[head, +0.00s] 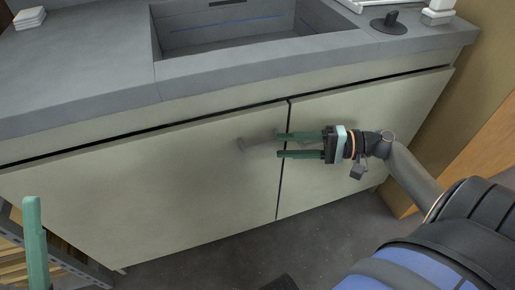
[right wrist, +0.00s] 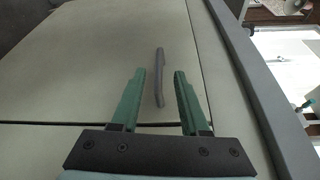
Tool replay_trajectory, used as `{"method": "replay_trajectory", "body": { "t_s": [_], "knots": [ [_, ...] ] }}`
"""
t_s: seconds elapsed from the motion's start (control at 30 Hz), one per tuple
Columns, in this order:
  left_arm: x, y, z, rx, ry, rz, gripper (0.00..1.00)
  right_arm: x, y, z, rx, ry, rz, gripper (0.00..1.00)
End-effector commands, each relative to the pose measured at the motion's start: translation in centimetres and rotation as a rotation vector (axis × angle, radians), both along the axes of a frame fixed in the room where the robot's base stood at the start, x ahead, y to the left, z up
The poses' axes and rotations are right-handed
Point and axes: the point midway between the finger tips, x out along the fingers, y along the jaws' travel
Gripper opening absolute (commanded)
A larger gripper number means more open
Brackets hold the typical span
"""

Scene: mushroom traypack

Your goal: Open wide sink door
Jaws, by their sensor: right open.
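The wide sink door (head: 130,185) is the broad pale panel on the left of the cabinet front, and it looks shut. Its grey bar handle (head: 243,146) is near the seam with the narrower door. My right gripper (head: 279,145) is open, with its green fingers pointing left across the seam at the handle. In the right wrist view, the handle (right wrist: 159,70) lies in line with the gap between the open fingers (right wrist: 163,75); whether it touches them I cannot tell. One green finger of my left gripper (head: 35,240) shows at the lower left.
The narrower door (head: 325,185) is to the right and looks shut. A grey countertop (head: 80,75) with a sunken sink (head: 215,38) overhangs the doors. A metal rack (head: 75,265) stands at the lower left. Dark floor (head: 210,258) is open below the doors.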

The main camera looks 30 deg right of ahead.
Motion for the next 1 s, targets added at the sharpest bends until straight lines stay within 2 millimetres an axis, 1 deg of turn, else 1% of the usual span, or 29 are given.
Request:
{"method": "replay_trajectory", "body": {
  "t_s": [0.03, 0.1, 0.3, 0.5, 0.77, 0.87, 1.0],
  "knots": [
    [0.0, 0.0, -0.6, -0.002, 0.003, -0.004, 0.50, 0.7, 1.0, -0.3, -0.002, -0.004, 0.004, 0.45],
    [0.0, -0.1, -0.9, -0.004, 0.007, -0.007, 0.50, 1.5, 2.1, -0.4, -0.002, -0.003, 0.003, 0.45],
    [0.1, -0.2, -1.6, 0.002, 0.010, -0.006, 0.50, 3.4, 4.7, -0.6, -0.003, -0.002, 0.000, 0.45],
    [0.1, -0.2, -1.9, 0.006, 0.009, -0.004, 0.50, 4.2, 5.8, -0.7, -0.002, 0.000, -0.001, 0.45],
    [0.1, -0.2, -1.9, 0.008, 0.010, -0.004, 0.50, 4.2, 5.9, -0.7, -0.002, 0.000, -0.001, 0.45],
    [0.1, -0.2, -1.9, 0.006, 0.010, -0.004, 0.50, 4.2, 5.9, -0.7, -0.002, 0.001, -0.001, 0.36],
    [0.1, -0.2, -1.9, 0.006, 0.010, -0.004, 0.50, 4.2, 5.9, -0.7, -0.002, 0.001, -0.001, 0.20]
  ]
}}
